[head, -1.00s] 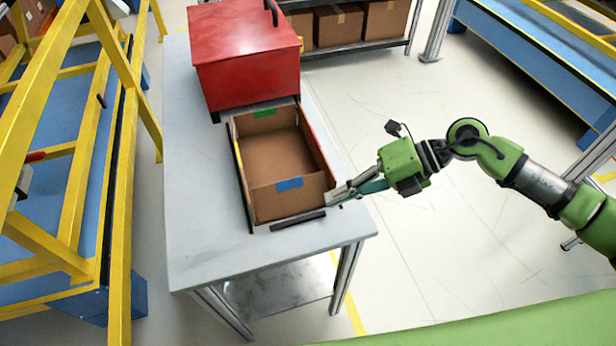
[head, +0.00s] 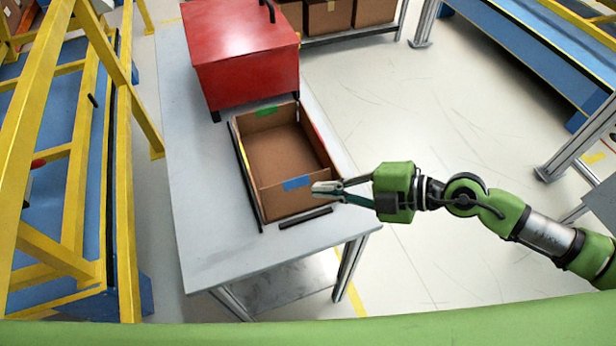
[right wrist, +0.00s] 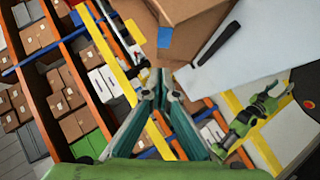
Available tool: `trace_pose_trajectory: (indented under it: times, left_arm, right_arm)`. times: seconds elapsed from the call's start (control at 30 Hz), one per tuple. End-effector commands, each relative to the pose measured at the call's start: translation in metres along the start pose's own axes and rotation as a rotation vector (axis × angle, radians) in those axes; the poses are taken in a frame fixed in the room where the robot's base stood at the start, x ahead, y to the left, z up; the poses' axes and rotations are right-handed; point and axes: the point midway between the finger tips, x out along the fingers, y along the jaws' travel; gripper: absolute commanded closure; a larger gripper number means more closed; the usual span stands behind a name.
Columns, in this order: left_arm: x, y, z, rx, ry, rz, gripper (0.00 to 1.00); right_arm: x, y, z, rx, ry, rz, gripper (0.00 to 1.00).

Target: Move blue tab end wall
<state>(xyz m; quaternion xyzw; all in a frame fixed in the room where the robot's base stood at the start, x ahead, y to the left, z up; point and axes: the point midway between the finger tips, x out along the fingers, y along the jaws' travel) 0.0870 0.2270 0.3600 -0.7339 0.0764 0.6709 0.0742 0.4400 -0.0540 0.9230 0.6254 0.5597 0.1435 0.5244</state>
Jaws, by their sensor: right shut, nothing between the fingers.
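The open brown cardboard box (head: 252,182) sits on the grey table. Its near end wall (head: 283,203) bears the blue tab (head: 296,183) at the top edge; the opposite end wall bears a green tab (head: 266,112). My right gripper (head: 316,188) is shut and empty, its tips at the blue-tab wall's right end; contact cannot be told. In the right wrist view the blue tab (right wrist: 165,37) and box (right wrist: 195,10) lie beyond the fingertips (right wrist: 157,74).
A red lidded box (head: 242,55) stands behind the cardboard box. Black strips (head: 305,218) lie beside it on the table (head: 205,240). A yellow frame (head: 125,200) stands at left. The table's front left is bare.

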Motion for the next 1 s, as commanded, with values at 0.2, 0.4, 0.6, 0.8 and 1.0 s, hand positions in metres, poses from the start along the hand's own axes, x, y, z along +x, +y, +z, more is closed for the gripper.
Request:
trace_pose_trajectory:
  times: [0.2,0.4,0.6,0.8,1.0]
  left_arm:
    - [-0.004,-0.005,0.000,0.002,-0.001,-0.006,0.60]
    - [0.000,-0.008,0.001,0.003,-0.001,-0.009,0.60]
    - [0.001,-0.008,-0.001,0.003,0.001,-0.009,0.60]
    - [0.000,-0.009,-0.001,0.002,0.001,-0.010,0.60]
    - [-0.005,-0.009,-0.002,0.002,0.002,-0.010,0.60]
  right_arm:
    - [0.038,0.000,0.008,-0.001,-0.001,0.002,1.00]
    - [0.053,-0.001,0.025,-0.001,-0.001,0.001,1.00]
    - [0.057,0.000,0.028,-0.001,0.000,0.000,1.00]
    - [0.057,0.000,0.028,-0.001,0.000,0.000,1.00]
    - [0.056,0.002,0.028,0.006,0.000,-0.008,1.00]
